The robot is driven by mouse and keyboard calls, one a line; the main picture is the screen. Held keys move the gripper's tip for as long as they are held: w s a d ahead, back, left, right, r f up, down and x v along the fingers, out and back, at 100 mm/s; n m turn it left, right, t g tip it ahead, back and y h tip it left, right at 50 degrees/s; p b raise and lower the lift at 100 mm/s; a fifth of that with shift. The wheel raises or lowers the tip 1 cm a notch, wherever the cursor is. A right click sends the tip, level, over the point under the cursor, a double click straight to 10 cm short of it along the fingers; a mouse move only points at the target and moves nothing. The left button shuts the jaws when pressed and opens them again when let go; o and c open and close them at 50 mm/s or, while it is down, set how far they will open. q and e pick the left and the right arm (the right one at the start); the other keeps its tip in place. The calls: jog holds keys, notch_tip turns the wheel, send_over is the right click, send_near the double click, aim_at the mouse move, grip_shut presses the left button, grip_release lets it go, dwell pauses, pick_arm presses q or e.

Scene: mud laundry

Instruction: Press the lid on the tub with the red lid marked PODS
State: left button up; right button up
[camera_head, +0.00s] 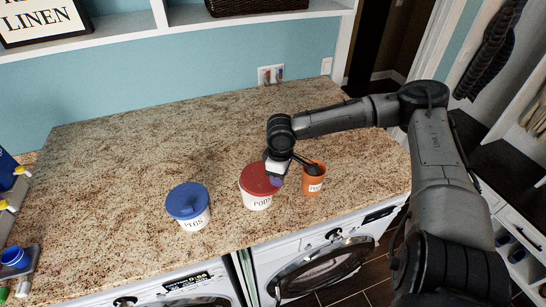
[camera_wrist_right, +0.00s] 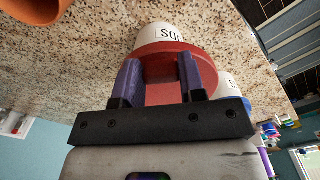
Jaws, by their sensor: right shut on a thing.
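The white tub marked PODS (camera_head: 257,203) stands upright on the granite counter. Its red lid (camera_head: 256,177) lies over its top; I cannot tell whether the rim is fully seated all round. My right gripper (camera_head: 276,181) reaches down onto the lid's right side. In the right wrist view its two purple fingers (camera_wrist_right: 160,80) are close around a raised red part of the lid (camera_wrist_right: 166,52). The tub's white wall and upside-down lettering (camera_wrist_right: 170,34) show beyond. My left gripper is in neither view.
A white tub marked PEGS with a blue lid (camera_head: 187,200) stands to the left. An orange cup (camera_head: 313,180) holding a dark utensil stands close on the right. Bottles and a blue cap (camera_head: 15,257) sit at the far left. The counter behind is clear; its front edge is near.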

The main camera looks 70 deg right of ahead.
aim_at(262, 175)
jog(key=d+r, duration=0.1)
jog(key=w+d+n, duration=0.1)
jog(key=shift+w+d+r, duration=0.15)
jog(key=shift+d+r, duration=0.15)
jog(key=shift+r, duration=0.05)
jog(key=shift+w+d+r+n, duration=0.25)
jog(key=shift+w+r+n, duration=0.35)
jog(key=shift+w+n, duration=0.3)
jog(key=shift+w, duration=0.2)
jog(key=shift+f+b, duration=1.25)
jog(key=shift+f, duration=0.1)
notch_tip(262, 175, down, 3)
jog(key=b, duration=0.2)
jog(key=shift+b, duration=0.35)
jog(key=shift+f, duration=0.1)
